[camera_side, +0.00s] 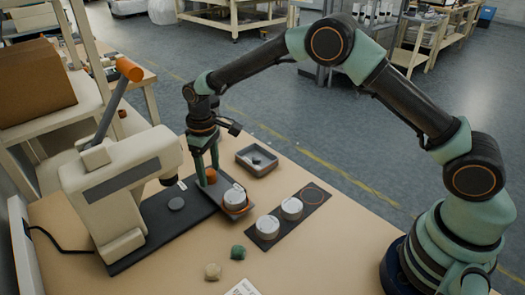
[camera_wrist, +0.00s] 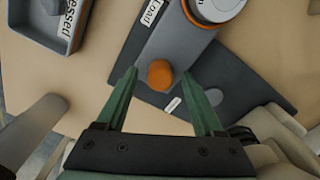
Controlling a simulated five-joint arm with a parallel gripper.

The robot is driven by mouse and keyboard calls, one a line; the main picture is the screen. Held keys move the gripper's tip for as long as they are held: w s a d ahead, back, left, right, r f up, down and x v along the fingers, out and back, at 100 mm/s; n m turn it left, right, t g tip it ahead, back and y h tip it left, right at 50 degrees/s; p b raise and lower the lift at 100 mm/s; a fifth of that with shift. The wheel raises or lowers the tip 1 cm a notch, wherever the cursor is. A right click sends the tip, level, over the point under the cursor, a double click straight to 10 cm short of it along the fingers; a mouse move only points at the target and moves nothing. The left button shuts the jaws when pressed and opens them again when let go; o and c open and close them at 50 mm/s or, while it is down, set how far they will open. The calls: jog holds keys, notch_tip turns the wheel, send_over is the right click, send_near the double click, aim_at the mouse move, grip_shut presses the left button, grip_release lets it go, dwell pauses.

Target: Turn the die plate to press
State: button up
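The die plate (camera_side: 219,189) is a grey bar with an orange knob (camera_side: 211,176) near one end. At its other end an orange-ringed seat (camera_side: 237,208) holds a silver can (camera_side: 235,197), on the side away from the press (camera_side: 118,190). In the wrist view the plate (camera_wrist: 175,45) points up towards a "Load" label. My gripper (camera_side: 207,180) is low over the plate. In the wrist view its green fingertips (camera_wrist: 160,73) are apart on either side of the knob (camera_wrist: 160,76), with gaps showing. Whether the fingertips are down at knob height is hard to tell.
The press lever with an orange grip (camera_side: 129,69) is raised. A grey tray (camera_side: 240,166), labelled "Pressed" in the wrist view, holds a dark disc. Two silver cans stand on a dark strip (camera_side: 315,196) with one empty ring. Green and beige lumps (camera_side: 238,252) lie in front.

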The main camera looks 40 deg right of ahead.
grip_shut()
jog(key=shift+r, duration=0.1)
dwell(1.2)
